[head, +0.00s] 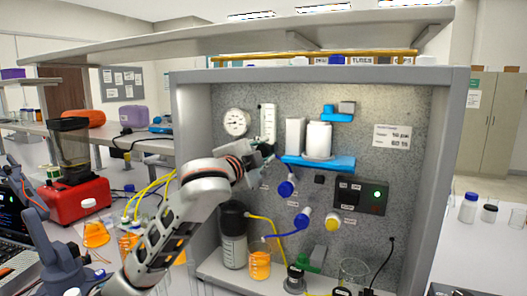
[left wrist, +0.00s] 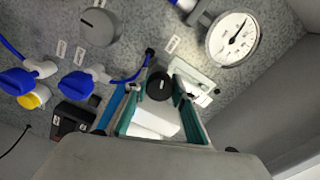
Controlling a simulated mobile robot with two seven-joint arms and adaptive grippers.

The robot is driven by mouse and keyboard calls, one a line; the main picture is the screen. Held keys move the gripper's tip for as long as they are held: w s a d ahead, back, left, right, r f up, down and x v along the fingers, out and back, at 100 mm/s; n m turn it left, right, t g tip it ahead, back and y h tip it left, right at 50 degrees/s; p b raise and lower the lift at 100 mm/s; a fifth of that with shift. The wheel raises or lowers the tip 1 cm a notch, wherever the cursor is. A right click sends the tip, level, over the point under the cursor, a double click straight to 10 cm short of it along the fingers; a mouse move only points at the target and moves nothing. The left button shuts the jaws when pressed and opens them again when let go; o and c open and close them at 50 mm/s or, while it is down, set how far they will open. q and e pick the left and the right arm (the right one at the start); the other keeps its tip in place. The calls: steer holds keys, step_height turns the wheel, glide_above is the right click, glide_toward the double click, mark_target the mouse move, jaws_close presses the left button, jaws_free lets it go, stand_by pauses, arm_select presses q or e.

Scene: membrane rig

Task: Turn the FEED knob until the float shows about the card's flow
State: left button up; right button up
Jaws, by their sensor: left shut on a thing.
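My left gripper (head: 262,153) reaches the panel just below the clear upright flow meter (head: 268,121). In the left wrist view its green-edged fingers (left wrist: 158,92) are closed around a round black knob (left wrist: 159,86), apparently the FEED knob; its label cannot be read. In the head view the gripper hides this knob. The flow meter also shows beyond the fingers in the left wrist view (left wrist: 200,90), partly covered. The float's height is too small to tell. The white card (head: 392,136) is on the panel's right; its print is too small to read surely.
A round gauge (head: 236,122) sits left of the meter. White cylinders (head: 318,140) on a blue shelf (head: 318,162) are close to the right of my gripper. A beaker (head: 260,264) of orange liquid stands below.

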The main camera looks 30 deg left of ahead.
arm_select(q)
steer(key=shift+m, duration=0.3)
steer(key=o, duration=1.1)
steer(key=s, duration=0.7)
steer(key=shift+s+d, duration=0.25)
